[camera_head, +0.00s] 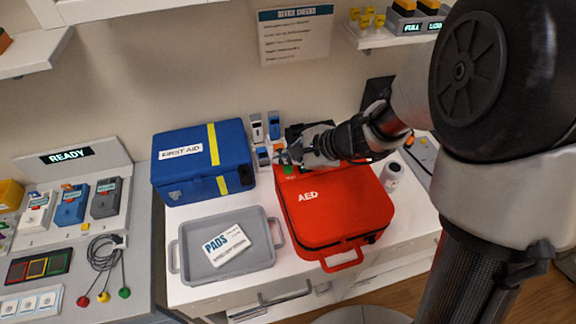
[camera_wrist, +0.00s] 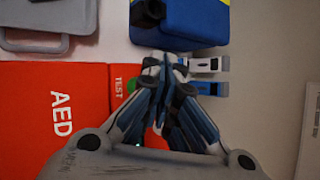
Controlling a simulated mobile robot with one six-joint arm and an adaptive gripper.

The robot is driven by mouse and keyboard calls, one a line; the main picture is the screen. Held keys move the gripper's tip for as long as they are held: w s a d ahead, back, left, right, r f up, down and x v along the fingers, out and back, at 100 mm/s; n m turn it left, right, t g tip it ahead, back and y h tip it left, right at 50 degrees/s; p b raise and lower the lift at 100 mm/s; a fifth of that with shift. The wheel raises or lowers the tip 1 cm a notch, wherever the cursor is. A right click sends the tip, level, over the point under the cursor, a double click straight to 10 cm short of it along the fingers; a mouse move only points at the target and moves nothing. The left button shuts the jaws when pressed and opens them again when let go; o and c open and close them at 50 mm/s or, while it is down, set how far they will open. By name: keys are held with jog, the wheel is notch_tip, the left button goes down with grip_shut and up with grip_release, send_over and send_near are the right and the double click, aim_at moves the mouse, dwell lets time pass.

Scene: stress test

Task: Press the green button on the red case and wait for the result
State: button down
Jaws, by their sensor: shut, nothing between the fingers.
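The red AED case (camera_head: 335,205) lies on the white counter, with its handle toward the front. Its green button (camera_head: 289,169) sits on a red panel marked TEST at the back of the case. The button also shows in the wrist view (camera_wrist: 131,85), partly hidden by my fingers. My gripper (camera_head: 284,157) is shut and empty, its fingertips at the back left of the case, close to the button. In the wrist view my gripper (camera_wrist: 165,62) has its tips just beyond the button. I cannot tell whether it touches anything.
A blue first aid bag (camera_head: 203,161) stands left of the case. A grey tray (camera_head: 180,262) holding a white PADS packet (camera_head: 229,243) is in front of it. Small grey and blue devices (camera_head: 257,128) stand behind my fingertips. A white cylinder (camera_head: 391,175) stands right of the case.

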aim_at(287, 170)
jog(key=shift+f, duration=0.1)
dwell(0.4)
jog(key=shift+f+b, duration=0.35)
jog(key=shift+b, duration=0.25)
jog(key=shift+f+b, duration=0.45)
jog(key=shift+b, duration=0.1)
dwell(0.4)
dwell(0.4)
jog(key=shift+r+p, duration=0.7)
jog(key=shift+r, duration=0.2)
jog(key=shift+r, duration=0.15)
notch_tip(287, 170, up, 5)
jog(key=p, duration=0.4)
